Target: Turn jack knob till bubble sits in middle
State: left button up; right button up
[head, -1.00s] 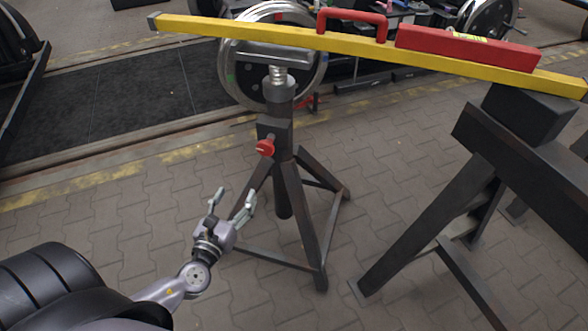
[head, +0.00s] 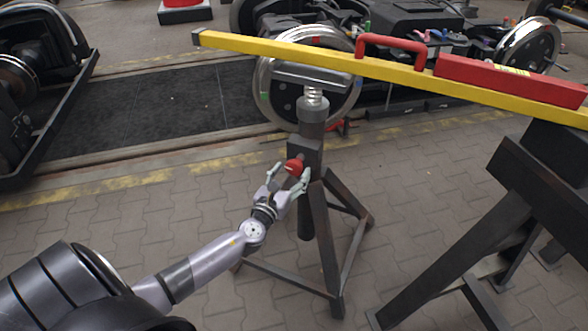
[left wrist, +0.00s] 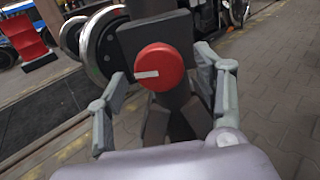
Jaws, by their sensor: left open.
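The red jack knob (head: 294,166) sits on the block of the dark jack stand (head: 312,118). In the left wrist view the knob (left wrist: 160,67) shows a white mark pointing left. My left gripper (head: 289,174) is open, with its fingers either side of the knob; I cannot tell whether they touch it. A yellow beam (head: 300,50) lies across the jack's top plate (head: 312,78) and slopes down to the right. A red level (head: 480,75) rests on it; its greenish vial (head: 513,70) is too small to read the bubble. My right gripper is not in view.
A dark trestle (head: 545,170) supports the beam's right side. The jack's splayed legs (head: 318,240) stand on the paving. Wheels (head: 270,90) and a bogie (head: 410,30) are behind.

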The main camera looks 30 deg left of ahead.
pick_arm(q)
jog(key=shift+w+a, duration=0.2)
jog(key=shift+w, duration=1.05)
jog(key=shift+c, duration=0.2)
jog(key=c, duration=1.1)
